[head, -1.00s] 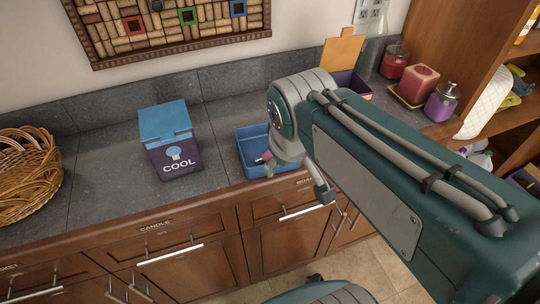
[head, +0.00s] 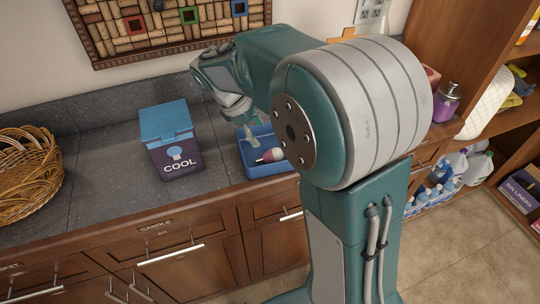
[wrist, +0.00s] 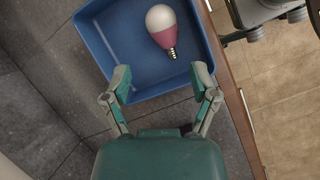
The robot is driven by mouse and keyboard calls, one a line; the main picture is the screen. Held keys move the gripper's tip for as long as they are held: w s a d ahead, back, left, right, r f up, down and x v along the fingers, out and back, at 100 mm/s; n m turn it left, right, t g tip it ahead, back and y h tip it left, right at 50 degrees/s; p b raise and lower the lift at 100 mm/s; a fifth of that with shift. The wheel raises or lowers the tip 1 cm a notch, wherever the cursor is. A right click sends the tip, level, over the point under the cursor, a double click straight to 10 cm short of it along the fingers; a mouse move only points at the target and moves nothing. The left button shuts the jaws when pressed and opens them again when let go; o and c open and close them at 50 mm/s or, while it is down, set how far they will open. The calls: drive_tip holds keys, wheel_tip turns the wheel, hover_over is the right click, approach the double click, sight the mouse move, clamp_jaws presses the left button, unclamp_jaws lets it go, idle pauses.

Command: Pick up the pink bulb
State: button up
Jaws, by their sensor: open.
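The pink bulb (wrist: 163,28) lies in a blue tray (wrist: 97,48) on the counter. It has a white dome, a pink body and a dark screw base. In the head view the bulb (head: 270,156) also shows inside the tray (head: 262,171), partly beside my arm. My gripper (wrist: 163,80) is open and empty in the wrist view, its two fingers apart over the near edge of the tray, short of the bulb. In the head view my gripper (head: 250,133) hangs over the tray's back left part.
A blue and purple box marked COOL (head: 172,143) stands left of the tray. A wicker basket (head: 28,172) sits at the far left. The counter between basket and box is clear.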

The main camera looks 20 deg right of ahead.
sight(272, 151)
drive_tip(key=x, duration=0.9)
drive_tip(key=shift+s+d+f, duration=0.15)
drive_tip(key=shift+s+f, duration=0.05)
drive_tip(key=c, duration=1)
drive_tip(key=shift+r, duration=0.15)
